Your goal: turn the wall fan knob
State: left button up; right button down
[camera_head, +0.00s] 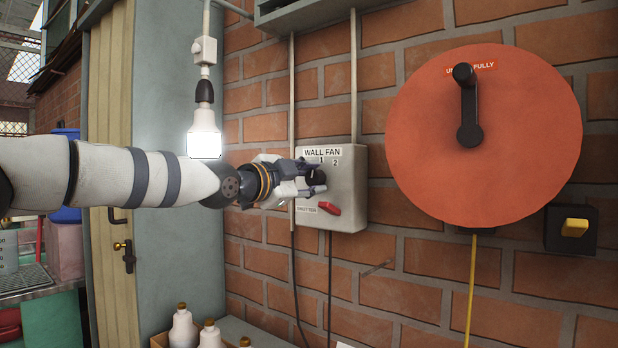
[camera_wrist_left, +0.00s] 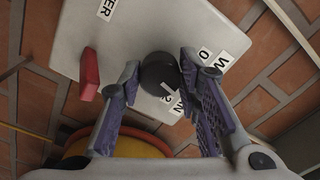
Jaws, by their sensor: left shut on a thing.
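The wall fan knob is a round black knob on a pale switch box (camera_head: 352,197) labelled "WALL FAN" on the brick wall. The knob shows in the left wrist view (camera_wrist_left: 160,73) between my fingers. My left gripper (camera_head: 316,181) reaches in from the left, in front of the box, and is shut on the knob. It also shows in the left wrist view (camera_wrist_left: 158,88), one finger on each side of the knob. In the head view the fingers partly hide the knob and its number marks. My right gripper is not in view.
A red switch (camera_head: 329,208) sits low on the same box. A large orange disc (camera_head: 520,140) with a black crank (camera_head: 469,110) is to the right. A lit bulb (camera_head: 204,138) hangs just above my left arm. White bottles (camera_head: 183,328) stand below.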

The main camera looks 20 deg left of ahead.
pick_arm(q)
jog(key=m, duration=0.4)
jog(key=shift+r+p, duration=0.15)
jog(key=shift+p, duration=0.2)
jog(key=shift+m, duration=1.2)
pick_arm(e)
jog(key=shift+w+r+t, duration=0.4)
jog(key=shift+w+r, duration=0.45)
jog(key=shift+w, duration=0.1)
pick_arm(q)
jog(key=shift+a, duration=0.1)
jog(key=o, duration=1.1)
jog(key=shift+o, duration=0.2)
jog(key=v, duration=0.7)
jog(key=shift+s, duration=0.2)
